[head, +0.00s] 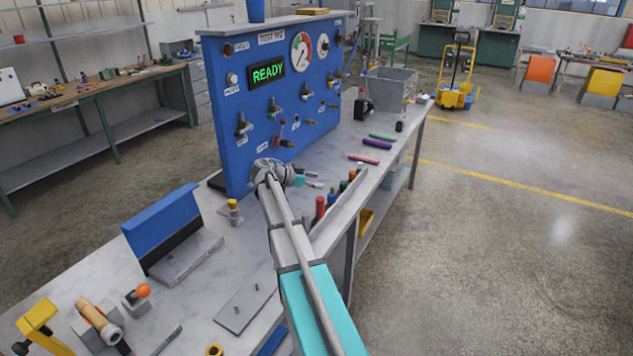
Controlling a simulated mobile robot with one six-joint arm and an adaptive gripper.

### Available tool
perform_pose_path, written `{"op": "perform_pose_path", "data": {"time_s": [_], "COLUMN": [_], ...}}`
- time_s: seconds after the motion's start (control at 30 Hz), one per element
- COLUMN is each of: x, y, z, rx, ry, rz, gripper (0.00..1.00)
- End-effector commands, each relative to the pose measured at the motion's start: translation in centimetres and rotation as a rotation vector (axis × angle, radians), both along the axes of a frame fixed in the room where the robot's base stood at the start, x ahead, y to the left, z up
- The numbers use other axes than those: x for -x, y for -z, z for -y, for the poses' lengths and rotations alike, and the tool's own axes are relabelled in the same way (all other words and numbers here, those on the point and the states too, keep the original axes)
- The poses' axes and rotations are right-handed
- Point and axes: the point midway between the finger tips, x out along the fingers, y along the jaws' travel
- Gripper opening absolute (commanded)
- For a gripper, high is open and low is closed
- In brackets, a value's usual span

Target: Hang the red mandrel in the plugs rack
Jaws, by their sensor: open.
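A blue test rig panel (290,85) with valves, gauges and a READY display stands on the bench. A grey rail (346,203) along the bench's right edge holds upright coloured pieces; it looks like the plugs rack, though no label shows. A red cylinder (320,207) stands at its near end. A pinkish-red rod (362,158) lies on the bench beyond the rail; I cannot tell which of these is the red mandrel. My gripper (290,174) is open at the panel's lower right, left of the rail. Its fingertips are small and partly hidden, and I see nothing held.
Purple (377,144) and green (382,136) rods lie farther back, near a grey bin (391,88). A blue angled block (162,226), a yellow-capped fitting (234,212) and a grey plate (246,303) occupy the near bench. The aisle at right is open floor.

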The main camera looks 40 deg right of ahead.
Motion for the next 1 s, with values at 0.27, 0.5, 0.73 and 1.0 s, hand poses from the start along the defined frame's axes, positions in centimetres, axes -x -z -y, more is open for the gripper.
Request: {"op": "perform_pose_path", "data": {"time_s": [0.27,0.5,0.73,1.0], "x": [0.0,0.0,0.0,0.0], "y": [-1.7,-1.9,-1.9,-1.9], "z": [0.0,0.0,0.0,0.0], "rx": [0.0,0.0,0.0,0.0], "ry": [0.0,-0.001,-0.001,-0.001], "rz": [0.0,-0.001,-0.001,-0.001], "gripper": [0.81,0.81,0.81,0.81]}}
